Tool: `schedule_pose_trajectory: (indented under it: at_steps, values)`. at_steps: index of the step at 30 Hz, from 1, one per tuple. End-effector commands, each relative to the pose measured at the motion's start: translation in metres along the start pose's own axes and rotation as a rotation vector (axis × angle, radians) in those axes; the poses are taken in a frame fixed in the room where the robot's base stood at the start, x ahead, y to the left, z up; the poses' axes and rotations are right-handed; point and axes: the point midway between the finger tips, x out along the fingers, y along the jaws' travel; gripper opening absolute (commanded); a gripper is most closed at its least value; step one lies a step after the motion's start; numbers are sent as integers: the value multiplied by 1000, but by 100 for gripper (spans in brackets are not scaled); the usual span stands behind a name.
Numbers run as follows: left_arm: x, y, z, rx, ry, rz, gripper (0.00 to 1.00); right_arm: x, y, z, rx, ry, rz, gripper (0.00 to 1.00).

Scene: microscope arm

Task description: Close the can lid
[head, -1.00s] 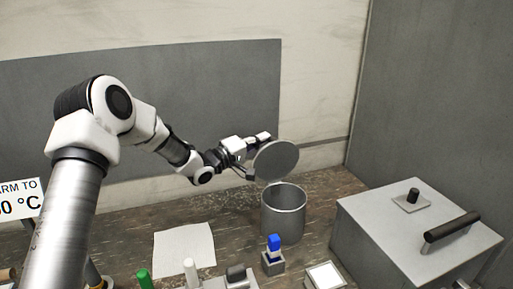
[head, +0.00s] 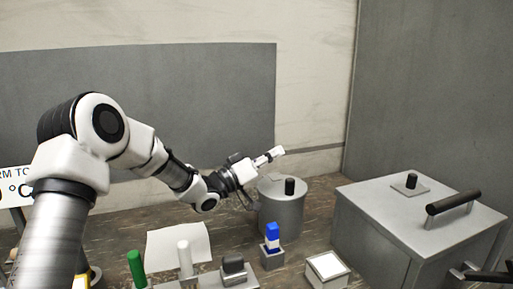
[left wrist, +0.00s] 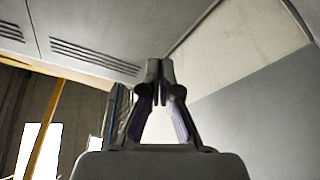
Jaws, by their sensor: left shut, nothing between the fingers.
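The grey metal can (head: 281,217) stands upright on the worktop in the head view. Its round grey lid (head: 271,187) lies flat across the top, with a black knob (head: 289,186) on it. The can's opening is covered and its inside is hidden. My left gripper (head: 277,153) is just above the far side of the lid, pointing right, shut and empty. Its closed fingers also show in the left wrist view (left wrist: 160,85); the can is not seen there. Part of my right gripper (head: 475,273) shows at the lower right edge, too cut off to tell its state.
A large grey box (head: 385,235) with a black handle stands right of the can. A blue-topped item (head: 272,233), a small white-topped block (head: 326,267), a dark-topped block (head: 233,268) and green (head: 137,268) and white (head: 185,258) cylinders stand in front. White paper (head: 165,242) lies left.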

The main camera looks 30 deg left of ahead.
Motion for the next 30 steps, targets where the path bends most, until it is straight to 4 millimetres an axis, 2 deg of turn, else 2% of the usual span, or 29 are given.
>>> schedule_pose_trajectory:
  at_steps: [1, 3, 12, 21, 30]
  values:
    - [-4, -2, 12, 41, -1, 15, 0, 16, 0, 0, 0, 0, 0, 84]
    - [-7, 2, 20, 103, -1, 37, 0, 26, 0, 0, 0, 0, 0, 84]
    - [-16, 10, 46, 333, -1, 117, 0, 56, 0, 0, 0, 0, 0, 84]
    - [-21, 12, 60, 371, -2, 130, 0, 68, 0, 0, 0, 0, 0, 84]
    - [-22, 12, 64, 369, -4, 129, 0, 70, 0, 0, 0, 0, 0, 84]
